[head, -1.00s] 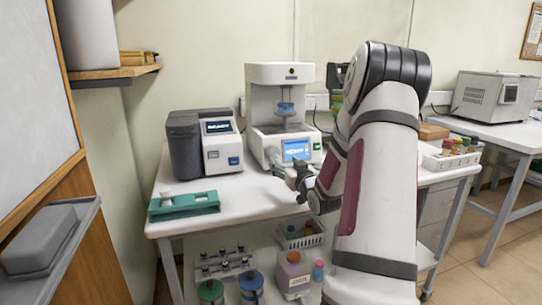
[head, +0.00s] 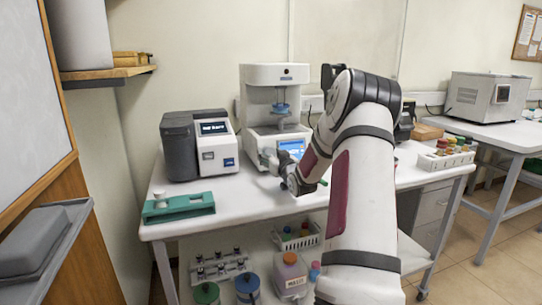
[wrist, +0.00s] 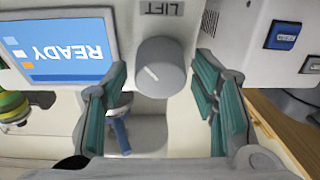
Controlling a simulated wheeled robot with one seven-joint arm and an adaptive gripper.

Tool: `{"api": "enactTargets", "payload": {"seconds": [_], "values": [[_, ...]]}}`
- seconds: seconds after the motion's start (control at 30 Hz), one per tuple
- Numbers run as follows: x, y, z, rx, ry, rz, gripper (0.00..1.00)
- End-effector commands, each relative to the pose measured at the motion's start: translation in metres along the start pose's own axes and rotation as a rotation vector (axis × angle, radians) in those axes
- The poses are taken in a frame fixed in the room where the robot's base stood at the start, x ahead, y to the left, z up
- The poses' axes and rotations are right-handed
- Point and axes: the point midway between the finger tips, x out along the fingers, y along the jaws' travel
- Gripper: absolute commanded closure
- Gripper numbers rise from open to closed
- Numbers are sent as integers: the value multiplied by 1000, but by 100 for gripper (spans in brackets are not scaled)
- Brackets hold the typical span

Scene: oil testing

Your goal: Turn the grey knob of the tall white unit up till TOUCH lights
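The tall white unit (head: 274,75) stands at the back of the white table. Its grey knob (wrist: 160,66) shows upside down in the wrist view, beside a lit screen (wrist: 58,48) that reads READY and under a LIFT label (wrist: 162,8). A pale mark line is on the knob's face. My gripper (wrist: 160,78) is open, its green-padded fingers to the left and right of the knob with gaps on both sides. I cannot tell whether the fingertips reach around it in depth. In the head view my gripper (head: 292,178) is close before the unit's front.
A grey-and-white instrument (head: 205,140) stands left of the unit, with a green rack (head: 180,207) before it. A white tray of capped bottles (head: 447,158) is at the table's right. Bottles and a basket (head: 297,236) sit on the lower shelf.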

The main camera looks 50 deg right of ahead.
Motion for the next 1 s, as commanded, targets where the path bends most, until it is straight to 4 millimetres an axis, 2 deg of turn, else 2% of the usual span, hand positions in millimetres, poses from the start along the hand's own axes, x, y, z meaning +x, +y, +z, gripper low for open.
{"api": "enactTargets", "payload": {"seconds": [0.03,0.13,0.17,0.33,0.6,0.9,0.93,1.0], "values": [[0,0,0,0,0,0,64],[0,0,0,0,0,0,87],[0,0,0,0,0,0,90],[0,-1,0,31,1,7,90],[0,-1,0,254,10,67,90],[0,-1,0,271,12,71,90],[0,-1,0,271,12,71,57],[0,-1,0,271,12,71,42]]}}
